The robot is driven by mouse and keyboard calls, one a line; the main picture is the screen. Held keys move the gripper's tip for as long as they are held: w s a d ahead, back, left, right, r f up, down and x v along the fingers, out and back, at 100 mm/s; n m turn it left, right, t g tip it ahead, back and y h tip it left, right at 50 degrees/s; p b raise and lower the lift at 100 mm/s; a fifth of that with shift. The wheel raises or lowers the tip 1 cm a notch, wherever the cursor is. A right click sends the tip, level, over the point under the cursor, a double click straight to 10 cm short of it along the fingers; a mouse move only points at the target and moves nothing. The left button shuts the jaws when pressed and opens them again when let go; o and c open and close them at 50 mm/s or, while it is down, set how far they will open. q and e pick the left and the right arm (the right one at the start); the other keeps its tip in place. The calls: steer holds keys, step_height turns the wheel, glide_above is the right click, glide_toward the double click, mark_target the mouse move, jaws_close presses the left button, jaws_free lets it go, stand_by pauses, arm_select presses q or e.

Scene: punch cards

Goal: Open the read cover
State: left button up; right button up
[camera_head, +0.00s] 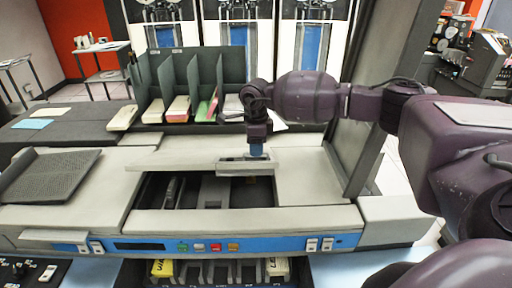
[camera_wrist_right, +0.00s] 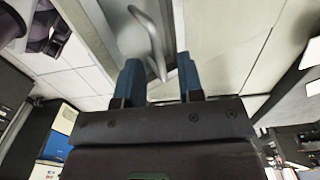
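The card machine (camera_head: 315,180) is beige with a blue front panel. A dark opening in its middle shows inner parts. A beige cover panel (camera_head: 170,160) stands along the back of this opening, seen nearly edge-on, so the opening is uncovered. My right gripper (camera_head: 256,152) points down at the right end of that panel, its blue fingers just above a pale fitting. In the right wrist view, my right gripper's blue fingers (camera_wrist_right: 160,80) are apart, with a curved metal handle (camera_wrist_right: 152,45) between them. I see gaps beside the handle; any contact is unclear. My left gripper is not in view.
A dark green card rack (camera_head: 195,80) with several card stacks stands behind the machine. A tall grey panel (camera_head: 375,110) rises at the right, near my right arm. A dark ribbed tray (camera_head: 50,175) lies at the left. Buttons line the blue front panel (camera_head: 270,246).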

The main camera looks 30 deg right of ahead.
steer(key=shift+f, duration=0.5)
jaws_close()
steer(key=shift+r, duration=0.1)
